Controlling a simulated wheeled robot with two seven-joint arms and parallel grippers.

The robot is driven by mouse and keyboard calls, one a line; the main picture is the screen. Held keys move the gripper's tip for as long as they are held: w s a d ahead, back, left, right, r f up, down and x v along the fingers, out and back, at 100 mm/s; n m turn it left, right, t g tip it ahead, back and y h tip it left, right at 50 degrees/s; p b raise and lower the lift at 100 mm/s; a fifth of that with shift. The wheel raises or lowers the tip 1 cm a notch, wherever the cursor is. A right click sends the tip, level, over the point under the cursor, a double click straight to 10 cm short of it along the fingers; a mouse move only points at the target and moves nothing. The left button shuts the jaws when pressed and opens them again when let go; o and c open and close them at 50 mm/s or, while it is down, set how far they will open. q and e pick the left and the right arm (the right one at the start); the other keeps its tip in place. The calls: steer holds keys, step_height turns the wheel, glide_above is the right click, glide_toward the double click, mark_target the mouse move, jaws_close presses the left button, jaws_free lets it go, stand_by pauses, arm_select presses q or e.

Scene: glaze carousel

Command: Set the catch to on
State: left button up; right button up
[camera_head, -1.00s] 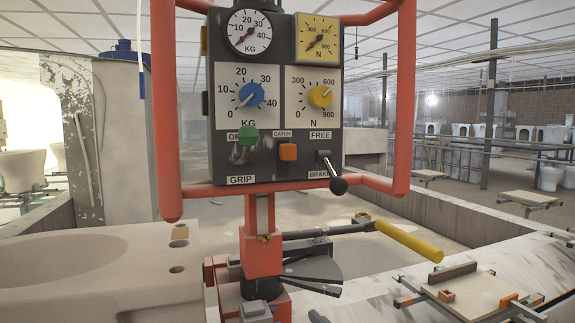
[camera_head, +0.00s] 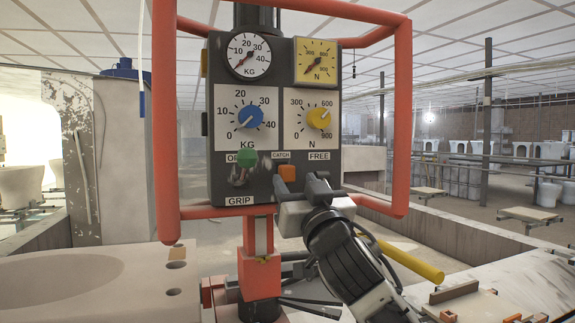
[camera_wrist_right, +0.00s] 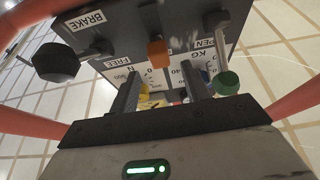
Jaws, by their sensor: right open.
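The catch, a small orange switch (camera_head: 287,172), sits under the CATCH label on the dark control panel (camera_head: 222,172). It also shows in the wrist view, top centre (camera_wrist_right: 157,53). Whether it is on or off cannot be told. My right gripper (camera_head: 297,184) is open and empty, just in front of the panel, low and slightly right of the catch. In the wrist view its two fingers (camera_wrist_right: 163,78) point at the panel, with the catch beyond and between them; contact is not visible. My left gripper is not in view.
A green knob (camera_head: 246,158) is left of the catch. The FREE/BRAKE lever's black knob (camera_wrist_right: 55,62) shows in the wrist view; my gripper hides it in the head view. An orange tube frame (camera_head: 165,110) surrounds the panel. A yellow handle (camera_head: 412,262) extends lower right.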

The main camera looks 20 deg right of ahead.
mark_target(289, 176)
steer(key=p+x, duration=0.1)
steer(key=x, duration=0.4)
steer(key=shift+w+r, duration=0.15)
steer(key=shift+w, duration=0.25)
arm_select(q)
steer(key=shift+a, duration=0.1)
arm_select(e)
jaws_close()
steer(key=shift+f+b, duration=0.35)
step_height(289, 176, down, 4)
steer(key=b, duration=0.2)
steer(key=shift+b, duration=0.3)
steer(key=shift+c, duration=1.2)
jaws_free()
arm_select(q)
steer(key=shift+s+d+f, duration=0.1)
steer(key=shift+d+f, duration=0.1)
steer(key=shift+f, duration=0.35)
arm_select(e)
steer(key=shift+o, duration=1.2)
steer(key=shift+r, duration=0.1)
